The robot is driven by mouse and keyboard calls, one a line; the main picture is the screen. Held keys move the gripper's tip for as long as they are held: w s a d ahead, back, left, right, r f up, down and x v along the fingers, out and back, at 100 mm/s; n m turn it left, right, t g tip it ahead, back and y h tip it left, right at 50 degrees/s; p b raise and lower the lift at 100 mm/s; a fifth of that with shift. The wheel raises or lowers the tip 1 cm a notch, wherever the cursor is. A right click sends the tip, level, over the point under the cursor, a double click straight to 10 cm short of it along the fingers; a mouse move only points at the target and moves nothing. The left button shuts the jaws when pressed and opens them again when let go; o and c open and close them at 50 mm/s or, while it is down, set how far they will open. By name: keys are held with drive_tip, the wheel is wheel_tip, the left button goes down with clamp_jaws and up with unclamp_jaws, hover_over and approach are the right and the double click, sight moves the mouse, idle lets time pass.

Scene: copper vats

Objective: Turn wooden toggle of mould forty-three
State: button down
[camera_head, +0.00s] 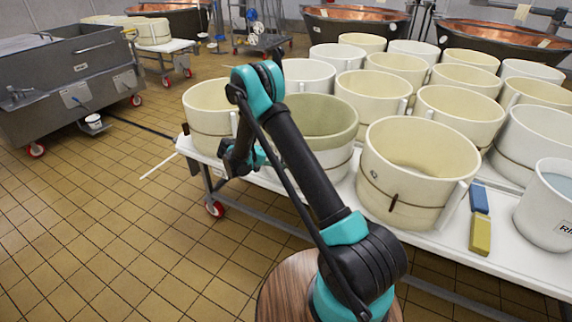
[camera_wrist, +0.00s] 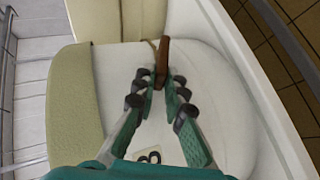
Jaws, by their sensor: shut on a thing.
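A brown wooden toggle (camera_wrist: 162,58) sits against the white wall of a mould (camera_wrist: 205,65) in the wrist view. My gripper (camera_wrist: 160,82) is shut on the toggle's near end, and its far end sticks out past the fingertips. A number plate (camera_wrist: 148,158) on this wall is partly covered by my gripper, so the full number cannot be read. In the head view, the mould with an olive upper band (camera_head: 325,115) stands behind my arm.
Several cream moulds crowd the white table (camera_head: 440,245). A large mould (camera_head: 415,165) stands right of my arm, and another (camera_head: 208,112) stands left. A blue and yellow brush (camera_head: 480,225) lies near the table's front edge. The tiled floor (camera_head: 110,220) at left is open.

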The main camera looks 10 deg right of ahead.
drive_tip(key=shift+f+h, duration=0.2)
drive_tip(key=shift+h, duration=0.2)
drive_tip(key=c, duration=1.6)
unclamp_jaws()
wheel_tip(320, 180, up, 10)
